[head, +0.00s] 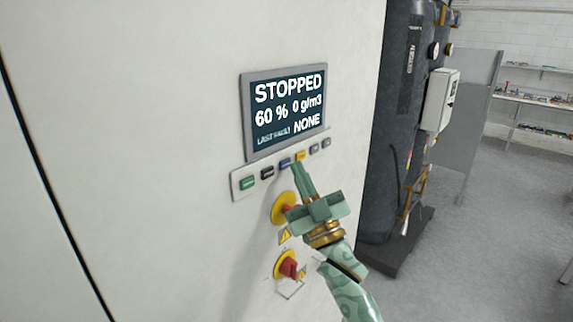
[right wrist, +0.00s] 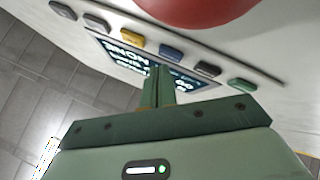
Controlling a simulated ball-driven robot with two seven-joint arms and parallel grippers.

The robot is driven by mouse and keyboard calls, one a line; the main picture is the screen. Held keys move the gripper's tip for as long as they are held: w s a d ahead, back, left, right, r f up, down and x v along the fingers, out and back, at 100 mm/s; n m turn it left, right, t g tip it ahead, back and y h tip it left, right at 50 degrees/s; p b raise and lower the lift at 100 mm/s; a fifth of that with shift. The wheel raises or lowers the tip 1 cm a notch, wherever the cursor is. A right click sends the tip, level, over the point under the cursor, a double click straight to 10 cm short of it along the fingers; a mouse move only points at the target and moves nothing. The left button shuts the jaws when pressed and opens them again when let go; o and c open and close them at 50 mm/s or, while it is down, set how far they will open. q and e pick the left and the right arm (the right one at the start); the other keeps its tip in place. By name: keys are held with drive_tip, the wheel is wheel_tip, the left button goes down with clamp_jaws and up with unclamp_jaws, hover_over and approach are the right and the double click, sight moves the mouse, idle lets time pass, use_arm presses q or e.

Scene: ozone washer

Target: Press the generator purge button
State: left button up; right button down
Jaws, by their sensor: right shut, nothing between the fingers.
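A row of small buttons sits on a strip below the display on the white cabinet: green (head: 247,183), black (head: 267,172), blue (head: 285,163), yellow (head: 300,155) and two grey ones (head: 314,149). Their labels are too small to read, so I cannot tell which is purge. My right gripper (head: 297,168) is shut and empty, its fingertips close to the blue and yellow buttons. In the right wrist view the fingertips (right wrist: 163,72) point toward the blue button (right wrist: 171,51), with the yellow button (right wrist: 131,36) beside it. Contact cannot be told. My left gripper is not in view.
The display (head: 288,110) reads STOPPED, 60 %, 0 g/m3, NONE. A red switch (head: 288,267) sits lower. A dark tank (head: 385,130) stands to the right, with open floor beyond.

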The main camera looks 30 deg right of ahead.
drive_tip(key=shift+w+a, duration=0.1)
drive_tip(key=shift+w, duration=0.15)
drive_tip(key=shift+w+a, duration=0.1)
drive_tip(key=shift+w, duration=0.2)
idle(0.7)
drive_tip(key=shift+s, duration=0.15)
drive_tip(key=shift+s+d+p, duration=0.3)
drive_tip(key=shift+s, duration=0.3)
drive_tip(key=s, duration=0.1)
drive_tip(key=s+d+p, duration=0.1)
drive_tip(key=s, duration=0.2)
drive_tip(key=shift+s+d+p, duration=0.3)
drive_tip(key=shift+d, duration=0.1)
idle(0.8)
